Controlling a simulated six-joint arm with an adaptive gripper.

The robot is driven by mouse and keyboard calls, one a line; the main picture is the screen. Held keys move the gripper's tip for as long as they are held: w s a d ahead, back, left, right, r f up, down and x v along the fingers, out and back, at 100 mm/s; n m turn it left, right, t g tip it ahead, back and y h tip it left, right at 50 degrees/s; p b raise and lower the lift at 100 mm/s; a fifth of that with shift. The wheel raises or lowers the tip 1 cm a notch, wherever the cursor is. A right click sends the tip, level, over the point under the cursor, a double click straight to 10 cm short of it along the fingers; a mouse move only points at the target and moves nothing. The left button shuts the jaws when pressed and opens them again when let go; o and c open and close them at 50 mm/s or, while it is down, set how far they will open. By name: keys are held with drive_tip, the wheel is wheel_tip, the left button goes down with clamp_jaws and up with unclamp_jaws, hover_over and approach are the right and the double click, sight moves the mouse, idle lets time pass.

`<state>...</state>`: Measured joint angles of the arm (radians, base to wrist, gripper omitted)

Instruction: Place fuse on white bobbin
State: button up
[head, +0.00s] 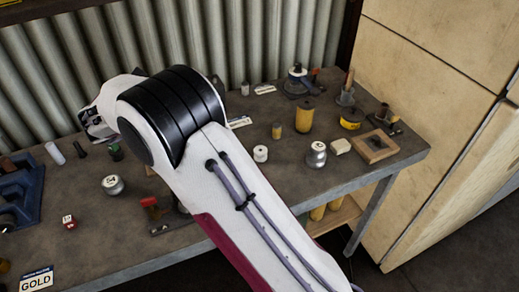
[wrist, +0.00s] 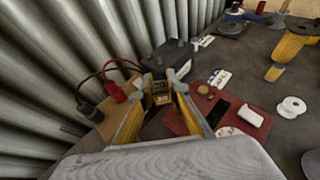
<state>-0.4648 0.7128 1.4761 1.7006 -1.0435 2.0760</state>
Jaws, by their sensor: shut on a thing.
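My gripper (wrist: 160,90) shows in the wrist view with its two yellow fingers shut on a small dark and tan fuse (wrist: 161,99) with numbers on its face. The fuse is held between the fingertips, above the bench near the wall. In the head view my own arm hides the gripper and the fuse. The white bobbin (head: 260,153) stands on the bench just right of my arm in the head view. It also shows in the wrist view (wrist: 291,107), right of the gripper and well apart from it, with nothing seen on top.
A dark battery (wrist: 170,58) with red and black cables stands beyond the fingers. A yellow cylinder (head: 276,131) and a silver weight (head: 316,154) stand near the bobbin. Corrugated wall borders the bench.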

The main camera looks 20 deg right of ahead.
drive_tip(key=s+d+m+g+h, duration=0.2)
drive_tip(key=s+d+m+g, duration=0.15)
drive_tip(key=d, duration=0.55)
drive_tip(key=m+g+h, duration=0.3)
drive_tip(key=m+g, duration=0.3)
drive_tip(key=g, duration=0.1)
hover_over(261, 150)
drive_tip(key=shift+r, duration=0.25)
drive_tip(key=shift+f, duration=3.15)
drive_tip(key=shift+f, duration=1.85)
drive_tip(key=shift+f, duration=0.15)
